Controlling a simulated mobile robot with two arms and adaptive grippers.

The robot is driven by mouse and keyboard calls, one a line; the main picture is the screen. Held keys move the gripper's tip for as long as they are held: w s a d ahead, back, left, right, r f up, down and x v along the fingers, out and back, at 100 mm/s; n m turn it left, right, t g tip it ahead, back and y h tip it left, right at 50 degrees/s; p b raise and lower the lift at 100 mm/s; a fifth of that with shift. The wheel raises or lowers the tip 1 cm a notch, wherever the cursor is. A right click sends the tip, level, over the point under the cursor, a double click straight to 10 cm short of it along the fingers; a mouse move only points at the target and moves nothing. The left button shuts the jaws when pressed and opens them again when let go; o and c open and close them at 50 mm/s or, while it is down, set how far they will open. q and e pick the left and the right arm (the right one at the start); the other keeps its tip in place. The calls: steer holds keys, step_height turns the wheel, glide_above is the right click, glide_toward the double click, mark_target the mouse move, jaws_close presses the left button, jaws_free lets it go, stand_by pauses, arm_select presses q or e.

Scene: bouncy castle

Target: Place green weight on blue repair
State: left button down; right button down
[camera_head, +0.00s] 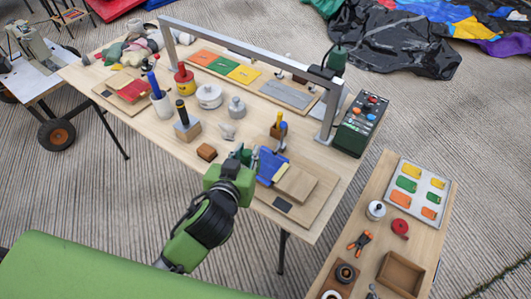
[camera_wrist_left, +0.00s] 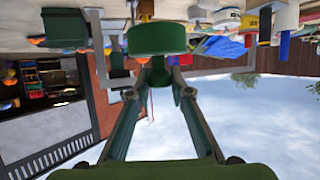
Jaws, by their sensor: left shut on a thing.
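My left gripper (camera_head: 240,160) reaches in from below in the head view, over the front edge of the main table. In the left wrist view its two fingers (camera_wrist_left: 158,88) close on the green weight (camera_wrist_left: 157,39), a round green disc at their tips. In the head view the weight is mostly hidden by the gripper and hard to separate from its green parts. The blue repair piece (camera_head: 268,168) lies just right of the gripper, on a wooden board, with a tan block beside it. I cannot tell whether the weight touches it. My right gripper is not in view.
A grey metal frame (camera_head: 250,47) spans the table. A green control box (camera_head: 361,125) is at the right end. A side table (camera_head: 419,233) holds coloured patches.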

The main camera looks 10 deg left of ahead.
arm_select(q)
steer(key=w+d+f, duration=0.1)
steer(key=w+f, duration=0.1)
steer(key=w, duration=0.1)
steer(key=w+f, duration=0.3)
steer(key=w, duration=0.1)
steer(key=w+d+f+p, duration=0.1)
steer(key=w+f, duration=0.2)
steer(key=shift+w+d+f, duration=0.15)
steer(key=shift+w+d, duration=0.1)
steer(key=shift+d, duration=0.1)
steer(key=shift+f, duration=1.45)
steer(key=c, duration=1.8)
jaws_free()
steer(key=shift+s+f, duration=0.2)
steer(key=b+v, duration=0.1)
steer(key=v, duration=1.1)
steer(key=shift+r, duration=0.15)
